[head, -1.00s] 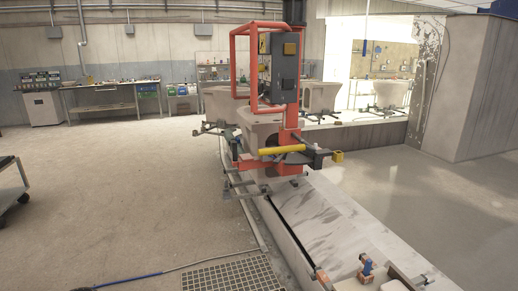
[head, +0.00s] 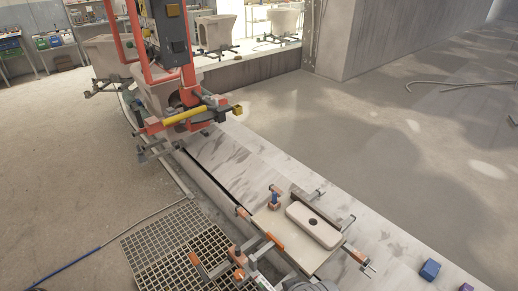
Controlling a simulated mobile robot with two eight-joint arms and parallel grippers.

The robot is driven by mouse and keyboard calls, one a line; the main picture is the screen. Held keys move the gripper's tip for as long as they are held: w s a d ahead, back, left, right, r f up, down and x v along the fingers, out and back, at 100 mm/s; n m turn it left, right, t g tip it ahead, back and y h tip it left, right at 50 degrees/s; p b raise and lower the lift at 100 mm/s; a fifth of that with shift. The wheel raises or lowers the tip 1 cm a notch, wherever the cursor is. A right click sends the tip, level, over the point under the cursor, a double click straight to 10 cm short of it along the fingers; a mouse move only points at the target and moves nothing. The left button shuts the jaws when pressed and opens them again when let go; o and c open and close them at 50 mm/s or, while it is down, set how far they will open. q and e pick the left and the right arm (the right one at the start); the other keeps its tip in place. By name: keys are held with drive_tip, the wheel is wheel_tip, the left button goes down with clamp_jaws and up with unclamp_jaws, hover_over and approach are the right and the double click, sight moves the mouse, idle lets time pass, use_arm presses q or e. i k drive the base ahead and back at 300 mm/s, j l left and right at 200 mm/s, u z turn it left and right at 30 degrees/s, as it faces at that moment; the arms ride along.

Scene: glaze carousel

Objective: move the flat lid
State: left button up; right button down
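A flat cream-white lid (head: 300,214), oblong with rounded ends and a dark round hole in it, shows at the lower middle of the head view. It lies flat on a pale board (head: 283,238) held in a metal frame with orange-tipped bars (head: 362,259). A small blue and brown object (head: 274,199) stands on the board just left of the lid.
An orange-framed machine (head: 180,75) with a yellow bar stands at upper left. A floor grate (head: 178,252) lies at lower left. A blue block (head: 429,270) and a purple block (head: 466,286) sit at lower right. Open floor (head: 400,130) lies beyond.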

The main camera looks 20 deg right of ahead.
sight(323, 232)
drive_tip(key=z, duration=1.35)
drive_tip(key=i+l+z, duration=0.1)
drive_tip(key=l, duration=0.3)
drive_tip(key=i+l+z, duration=0.1)
drive_tip(key=l, duration=0.3)
drive_tip(key=i+l+z, duration=0.1)
drive_tip(key=l, duration=0.25)
drive_tip(key=i+l, duration=0.25)
drive_tip(key=i+l+z, duration=0.15)
drive_tip(key=l, duration=0.35)
